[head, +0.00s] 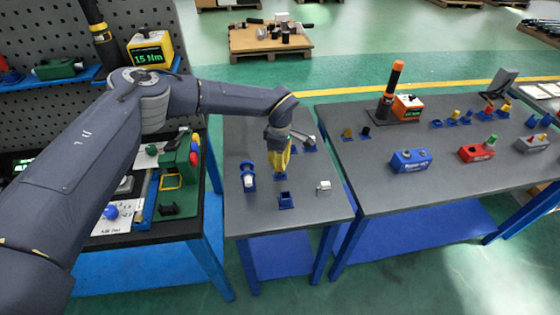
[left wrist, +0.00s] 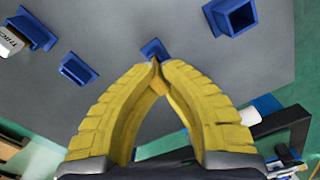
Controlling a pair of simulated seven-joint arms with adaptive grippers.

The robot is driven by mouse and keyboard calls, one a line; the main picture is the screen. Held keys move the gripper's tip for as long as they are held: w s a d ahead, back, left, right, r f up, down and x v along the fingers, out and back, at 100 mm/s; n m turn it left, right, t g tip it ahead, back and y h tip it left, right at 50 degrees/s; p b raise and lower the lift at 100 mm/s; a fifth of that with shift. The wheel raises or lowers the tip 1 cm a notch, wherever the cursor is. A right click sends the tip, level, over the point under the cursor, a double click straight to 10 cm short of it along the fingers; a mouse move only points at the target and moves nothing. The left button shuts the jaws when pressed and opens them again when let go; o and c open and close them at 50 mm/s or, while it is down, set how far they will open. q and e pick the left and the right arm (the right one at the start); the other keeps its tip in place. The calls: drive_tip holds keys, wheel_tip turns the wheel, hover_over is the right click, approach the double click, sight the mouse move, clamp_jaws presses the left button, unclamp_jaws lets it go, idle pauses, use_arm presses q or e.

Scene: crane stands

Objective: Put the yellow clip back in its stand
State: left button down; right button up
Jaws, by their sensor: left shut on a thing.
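My left gripper (head: 281,168) points down over the middle of the small grey table in the head view. Its ribbed yellow fingers nearly meet at the tips in the left wrist view (left wrist: 157,68). They are shut on the yellow clip (left wrist: 158,87), a small orange-yellow piece mostly hidden between the fingers. A blue stand (left wrist: 153,48) sits just past the fingertips in the left wrist view. In the head view this stand (head: 280,175) is right under the tips. I cannot tell whether the clip touches it. My right gripper is not in view.
An empty square blue stand (head: 286,201) is nearer the front edge. A blue stand with a white item (head: 249,178) is on the left, and a small white block (head: 323,187) is on the right. A longer table (head: 440,190) with several tools stands to the right.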

use_arm(q)
drive_tip(key=c, duration=2)
unclamp_jaws()
drive_tip(key=shift+f, duration=0.2)
drive_tip(key=o, duration=0.5)
drive_tip(key=shift+r, duration=0.15)
drive_tip(key=shift+r, duration=2.35)
drive_tip(key=shift+w+r, duration=0.1)
drive_tip(key=shift+r, duration=0.05)
